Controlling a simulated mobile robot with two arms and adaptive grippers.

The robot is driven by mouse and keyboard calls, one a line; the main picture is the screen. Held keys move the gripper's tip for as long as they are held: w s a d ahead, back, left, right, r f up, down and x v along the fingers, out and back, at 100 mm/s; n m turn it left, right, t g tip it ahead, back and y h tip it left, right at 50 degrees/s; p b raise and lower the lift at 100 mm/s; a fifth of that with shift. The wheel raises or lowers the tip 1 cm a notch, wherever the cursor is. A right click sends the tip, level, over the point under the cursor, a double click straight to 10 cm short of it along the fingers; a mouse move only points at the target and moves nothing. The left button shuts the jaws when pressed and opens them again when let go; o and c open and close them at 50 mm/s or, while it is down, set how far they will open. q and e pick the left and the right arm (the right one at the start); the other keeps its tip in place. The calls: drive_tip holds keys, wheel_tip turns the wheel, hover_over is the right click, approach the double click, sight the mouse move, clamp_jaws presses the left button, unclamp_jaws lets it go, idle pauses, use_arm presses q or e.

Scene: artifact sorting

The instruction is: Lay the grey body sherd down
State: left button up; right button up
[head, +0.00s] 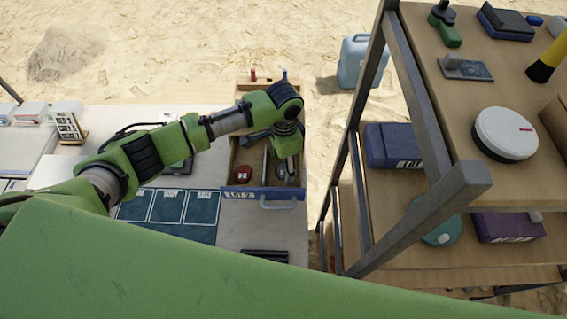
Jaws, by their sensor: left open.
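My left arm reaches in from the left over the table, and its gripper (290,172) points down into the right part of a wooden tray (285,191) with a blue front edge labelled LOT 2. The gripper is open. I cannot make out the grey body sherd for certain; the gripper and wrist hide part of the tray. My right gripper is not in view.
A dark mat (180,232) with marked white-outlined fields lies left of the tray. A metal shelf rack (405,225) with boxes and a white round container (504,134) stands close on the right. A blue jerrycan (354,62) is on the sand behind.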

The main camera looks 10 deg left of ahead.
use_arm(q)
wheel_tip(320, 180, up, 11)
drive_tip(key=shift+r, duration=0.15)
